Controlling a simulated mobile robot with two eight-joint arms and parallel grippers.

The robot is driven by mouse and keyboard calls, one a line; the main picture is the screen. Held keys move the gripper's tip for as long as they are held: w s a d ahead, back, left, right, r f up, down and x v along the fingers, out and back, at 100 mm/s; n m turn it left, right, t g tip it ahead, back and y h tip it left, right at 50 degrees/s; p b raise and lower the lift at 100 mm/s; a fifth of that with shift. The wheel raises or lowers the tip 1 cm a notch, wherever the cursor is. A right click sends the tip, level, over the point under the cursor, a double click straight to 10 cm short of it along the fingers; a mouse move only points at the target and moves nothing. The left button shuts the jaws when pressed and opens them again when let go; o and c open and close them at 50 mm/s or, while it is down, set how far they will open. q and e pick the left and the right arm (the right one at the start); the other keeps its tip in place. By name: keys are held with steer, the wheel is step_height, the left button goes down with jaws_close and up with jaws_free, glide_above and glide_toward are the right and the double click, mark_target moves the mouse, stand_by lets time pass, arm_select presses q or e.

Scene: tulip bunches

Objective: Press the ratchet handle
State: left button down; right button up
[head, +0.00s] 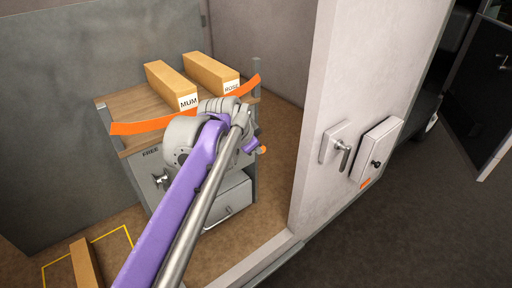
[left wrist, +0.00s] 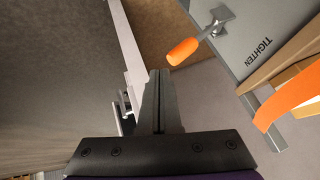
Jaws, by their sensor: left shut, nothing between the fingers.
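The ratchet handle shows in the left wrist view as an orange grip (left wrist: 183,52) on a short metal stem, fixed to a grey panel marked TIGHTEN. In the head view only a small orange tip (head: 262,150), apparently this grip, shows beside my left wrist. My left gripper (left wrist: 158,76) is shut and empty. Its fingertips appear just below and left of the orange grip in the left wrist view; whether they touch it I cannot tell. In the head view my wrist hides the fingers. My right gripper is in neither view.
An orange strap (head: 150,126) crosses the front of a wooden shelf holding boxes marked MUM (head: 172,84) and ROSE (head: 212,73). A grey cabinet (head: 235,198) stands below. To the right, a pale wall (head: 325,75) carries a lever (head: 343,155) and a small box (head: 378,145).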

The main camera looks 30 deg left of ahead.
arm_select(q)
steer(key=w+a+r+n+g+h, duration=0.1)
steer(key=w+a+r+h, duration=0.1)
steer(key=a, duration=0.4)
steer(key=w+a+r+n+g+h+p, duration=0.1)
steer(key=w+a+r+h, duration=0.2)
steer(key=a+r, duration=0.3)
steer(key=shift+w+g+h, duration=0.2)
steer(key=shift+g+h, duration=0.1)
steer(key=shift+h, duration=0.5)
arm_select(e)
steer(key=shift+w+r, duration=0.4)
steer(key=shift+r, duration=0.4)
